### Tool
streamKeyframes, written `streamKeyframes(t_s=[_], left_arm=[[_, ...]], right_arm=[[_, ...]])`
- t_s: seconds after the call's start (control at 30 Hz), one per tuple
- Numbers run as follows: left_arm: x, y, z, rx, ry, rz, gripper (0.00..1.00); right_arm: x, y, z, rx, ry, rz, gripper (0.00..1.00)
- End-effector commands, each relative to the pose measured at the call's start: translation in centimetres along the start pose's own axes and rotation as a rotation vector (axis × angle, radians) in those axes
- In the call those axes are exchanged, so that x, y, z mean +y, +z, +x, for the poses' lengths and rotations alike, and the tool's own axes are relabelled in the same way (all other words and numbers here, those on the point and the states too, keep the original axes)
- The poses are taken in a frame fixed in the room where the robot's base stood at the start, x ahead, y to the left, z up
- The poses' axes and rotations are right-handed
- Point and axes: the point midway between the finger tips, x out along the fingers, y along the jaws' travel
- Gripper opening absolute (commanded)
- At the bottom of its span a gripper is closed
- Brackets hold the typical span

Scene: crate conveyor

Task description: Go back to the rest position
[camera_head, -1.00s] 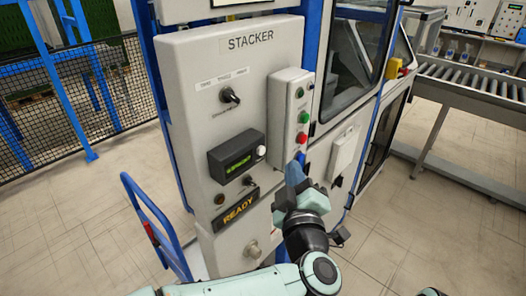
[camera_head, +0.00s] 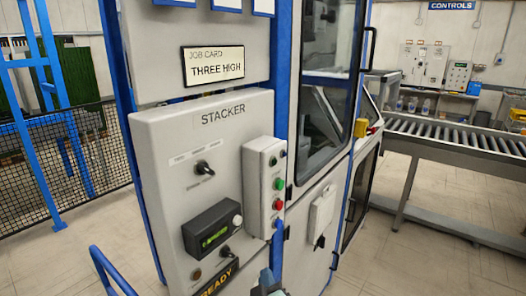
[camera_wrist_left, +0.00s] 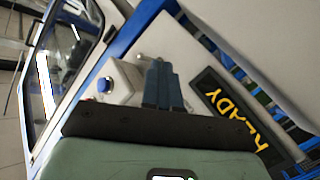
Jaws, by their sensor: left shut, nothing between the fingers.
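My left gripper (camera_head: 266,278) shows only in part at the bottom edge of the head view, in front of the lower part of the grey STACKER panel (camera_head: 150,150). In the left wrist view its blue-grey fingers (camera_wrist_left: 162,88) are together, with nothing between them. In that view a blue button (camera_wrist_left: 104,85) on a pale box is left of the fingers, and the yellow READY sign (camera_wrist_left: 235,115) is to their right. My right gripper is not in view.
The panel carries a button box (camera_head: 263,185), a small display (camera_head: 212,229) and a black knob (camera_head: 203,168). A blue handle (camera_head: 105,268) stands at lower left. A roller conveyor (camera_head: 450,138) runs at right, with open floor (camera_head: 440,250) before it. A mesh fence (camera_head: 80,160) is at left.

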Motion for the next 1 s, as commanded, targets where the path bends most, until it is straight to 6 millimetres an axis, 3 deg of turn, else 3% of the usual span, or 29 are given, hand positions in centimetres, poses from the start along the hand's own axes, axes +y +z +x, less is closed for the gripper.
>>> streamKeyframes(t_s=[0.03,0.1,0.27,0.37,0.47,0.6,0.7,0.8,0.9,1.0], left_arm=[[-3.2,3.0,1.1,-0.067,-0.030,0.051,0.00],[-7.0,6.7,1.8,-0.164,-0.058,0.103,0.00],[-16.2,14.8,1.1,-0.406,-0.133,0.184,0.00],[-22.0,19.6,-1.1,-0.571,-0.185,0.206,0.00],[-27.3,23.9,-4.5,-0.743,-0.239,0.205,0.00],[-33.6,29.2,-11.4,-0.997,-0.313,0.165,0.00],[-36.5,32.0,-17.0,-1.171,-0.357,0.111,0.00],[-38.1,33.9,-22.0,-1.314,-0.385,0.051,0.00],[-38.6,34.9,-25.6,-1.411,-0.399,0.003,0.00],[-38.7,35.4,-27.5,-1.464,-0.404,-0.026,0.00]], right_arm=[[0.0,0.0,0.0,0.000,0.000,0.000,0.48],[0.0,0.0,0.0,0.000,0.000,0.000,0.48],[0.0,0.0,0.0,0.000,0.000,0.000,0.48],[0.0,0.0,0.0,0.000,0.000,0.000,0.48],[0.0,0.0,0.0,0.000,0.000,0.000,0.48],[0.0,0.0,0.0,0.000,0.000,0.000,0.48],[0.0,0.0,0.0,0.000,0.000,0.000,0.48],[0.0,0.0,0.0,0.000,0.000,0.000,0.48],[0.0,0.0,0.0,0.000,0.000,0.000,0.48],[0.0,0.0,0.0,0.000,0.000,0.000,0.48]])
